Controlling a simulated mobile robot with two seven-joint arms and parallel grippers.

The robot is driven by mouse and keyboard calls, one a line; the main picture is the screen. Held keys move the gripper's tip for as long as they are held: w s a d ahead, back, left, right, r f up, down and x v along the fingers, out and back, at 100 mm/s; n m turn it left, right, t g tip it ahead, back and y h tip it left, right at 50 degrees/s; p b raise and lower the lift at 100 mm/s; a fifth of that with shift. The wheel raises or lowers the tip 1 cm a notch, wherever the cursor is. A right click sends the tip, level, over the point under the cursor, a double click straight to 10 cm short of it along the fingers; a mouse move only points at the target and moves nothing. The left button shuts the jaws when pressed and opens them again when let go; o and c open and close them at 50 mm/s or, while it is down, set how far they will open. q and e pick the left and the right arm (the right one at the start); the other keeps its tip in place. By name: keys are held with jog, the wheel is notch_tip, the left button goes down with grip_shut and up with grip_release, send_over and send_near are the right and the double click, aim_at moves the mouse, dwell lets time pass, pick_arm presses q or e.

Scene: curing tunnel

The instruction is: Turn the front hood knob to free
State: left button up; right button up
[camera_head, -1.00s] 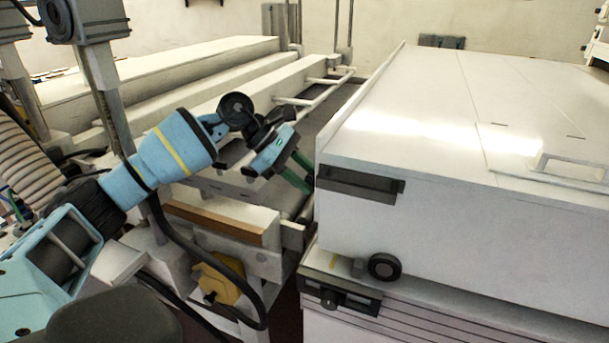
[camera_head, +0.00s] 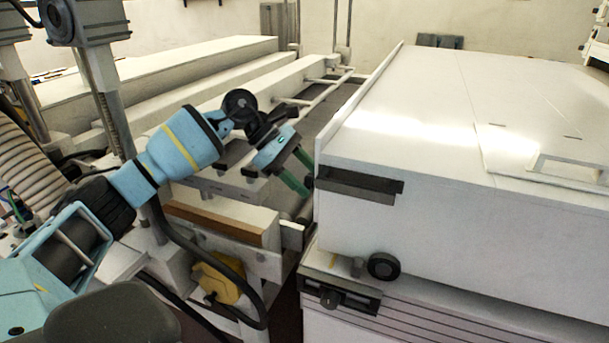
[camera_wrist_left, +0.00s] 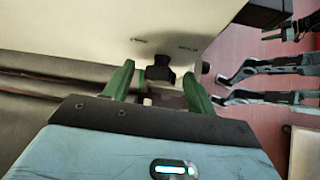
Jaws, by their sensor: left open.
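The front hood knob (camera_wrist_left: 160,68) is a small black knob in the left wrist view, on the white hood face below small dark printed marks. It sits between the two green fingertips of my left gripper (camera_wrist_left: 159,72), which are apart and not closed on it. I cannot tell how deep they reach around it. In the head view my left gripper (camera_head: 298,172) is at the left end of the white hood (camera_head: 420,225), beside a dark handle bar (camera_head: 358,185). The knob is mostly hidden there. My right gripper is not clearly seen.
A black round part (camera_head: 383,266) is low on the hood's front, above a striped base (camera_head: 440,310). White rails (camera_head: 320,90) run behind the gripper. The floor (camera_wrist_left: 265,130) is reddish.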

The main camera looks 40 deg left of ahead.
pick_arm(q)
jog(key=v, duration=0.8)
jog(key=shift+b, duration=0.45)
pick_arm(e)
jog(key=shift+s+f, duration=0.45)
jog(key=shift+f, duration=0.1)
pick_arm(q)
jog(key=shift+d, duration=0.15)
pick_arm(e)
jog(key=shift+s, duration=0.1)
